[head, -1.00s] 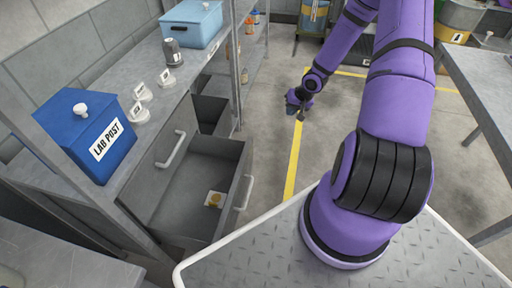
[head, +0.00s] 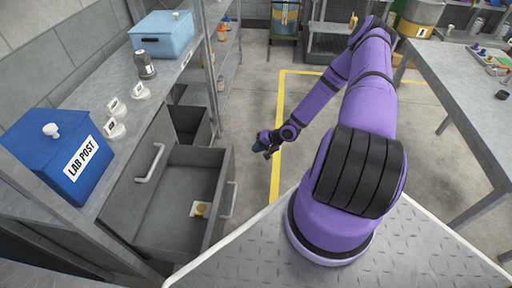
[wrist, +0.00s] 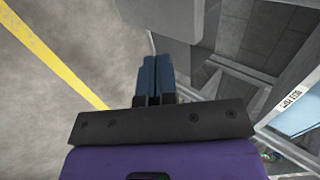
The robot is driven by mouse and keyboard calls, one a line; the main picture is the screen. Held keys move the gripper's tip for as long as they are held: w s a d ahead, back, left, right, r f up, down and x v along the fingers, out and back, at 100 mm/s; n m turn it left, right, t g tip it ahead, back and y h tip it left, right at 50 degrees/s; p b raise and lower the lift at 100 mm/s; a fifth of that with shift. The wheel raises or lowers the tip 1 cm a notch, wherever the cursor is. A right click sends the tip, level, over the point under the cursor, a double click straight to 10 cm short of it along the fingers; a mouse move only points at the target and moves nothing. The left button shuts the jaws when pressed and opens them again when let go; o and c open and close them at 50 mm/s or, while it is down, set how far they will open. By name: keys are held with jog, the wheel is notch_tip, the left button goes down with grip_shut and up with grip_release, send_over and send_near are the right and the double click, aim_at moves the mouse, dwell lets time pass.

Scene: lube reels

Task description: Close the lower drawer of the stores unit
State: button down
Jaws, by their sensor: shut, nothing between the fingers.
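The stores unit stands at the left in the head view. Its lower drawer (head: 222,203) is pulled well out, its front facing right with a pale bar handle (head: 231,200). A small card with a round yellowish item (head: 200,209) lies inside. The upper drawer front (head: 137,187), with its own handle, appears closed above it. My gripper (head: 262,149) is shut and empty, in the air to the right of and beyond the open drawer, apart from it. In the wrist view, the blue fingers (wrist: 158,75) are together; a grey panel is close ahead, which I cannot identify surely.
A blue LAB POST box (head: 57,155), a light blue box (head: 162,36) and small labelled items stand on the worktop. Another open grey compartment (head: 190,120) lies behind the lower drawer. A table (head: 455,85) stands at the right. Floor around the yellow line (head: 276,165) is clear.

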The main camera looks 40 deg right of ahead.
aim_at(232, 156)
jog(key=x, duration=0.5)
jog(key=r+x, duration=0.1)
jog(key=x, duration=0.2)
jog(key=shift+w+a+f, duration=0.1)
jog(key=shift+w+a, duration=0.35)
jog(key=shift+a, duration=0.1)
jog(key=shift+w+a, duration=0.6)
jog(key=shift+w, duration=0.05)
jog(key=w+a, duration=1.9)
jog(key=shift+w+a, duration=0.2)
jog(key=shift+a, duration=0.05)
jog(key=shift+a, duration=0.1)
